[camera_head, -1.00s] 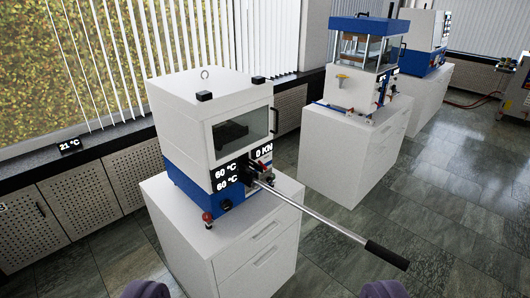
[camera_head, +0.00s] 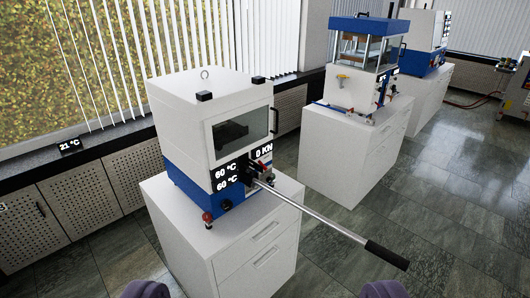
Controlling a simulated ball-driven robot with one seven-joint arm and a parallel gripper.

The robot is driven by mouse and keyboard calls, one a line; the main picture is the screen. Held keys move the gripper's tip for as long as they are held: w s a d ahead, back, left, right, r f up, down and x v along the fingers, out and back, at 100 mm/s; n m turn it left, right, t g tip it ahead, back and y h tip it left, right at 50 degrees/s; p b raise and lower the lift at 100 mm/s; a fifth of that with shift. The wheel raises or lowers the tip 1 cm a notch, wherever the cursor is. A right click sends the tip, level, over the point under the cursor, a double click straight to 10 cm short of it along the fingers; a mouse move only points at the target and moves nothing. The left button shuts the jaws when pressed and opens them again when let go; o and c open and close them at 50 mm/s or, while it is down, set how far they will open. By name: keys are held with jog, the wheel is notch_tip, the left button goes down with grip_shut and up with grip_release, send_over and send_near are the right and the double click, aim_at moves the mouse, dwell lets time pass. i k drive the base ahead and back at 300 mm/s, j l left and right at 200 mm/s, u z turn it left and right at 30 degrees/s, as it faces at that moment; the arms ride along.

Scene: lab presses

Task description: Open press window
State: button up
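The nearest press (camera_head: 215,140) is a white box with a blue base on a white cabinet. Its window (camera_head: 241,131) is a dark pane in a white front cover, and it looks closed. A black handle (camera_head: 274,121) is at the right edge of the cover. Two black hinge-like blocks sit on the top edge. My gripper (camera_head: 265,288) shows as two purple fingertips at the bottom edge, set wide apart. It is open, with nothing seen between the tips, and well short of the press.
A long metal lever (camera_head: 320,218) with a black grip sticks out from the press front toward the lower right. A second press (camera_head: 365,60) stands on another cabinet behind, with a third further back. Tiled floor (camera_head: 440,215) is clear at the right.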

aim_at(213, 163)
jog(key=i+l+u, duration=0.1)
jog(key=i, duration=0.5)
jog(key=i+l, duration=0.15)
jog(key=i, duration=0.5)
jog(key=i+j, duration=0.1)
jog(key=i, duration=0.45)
jog(key=i+j+u, duration=0.15)
jog(key=i, duration=0.4)
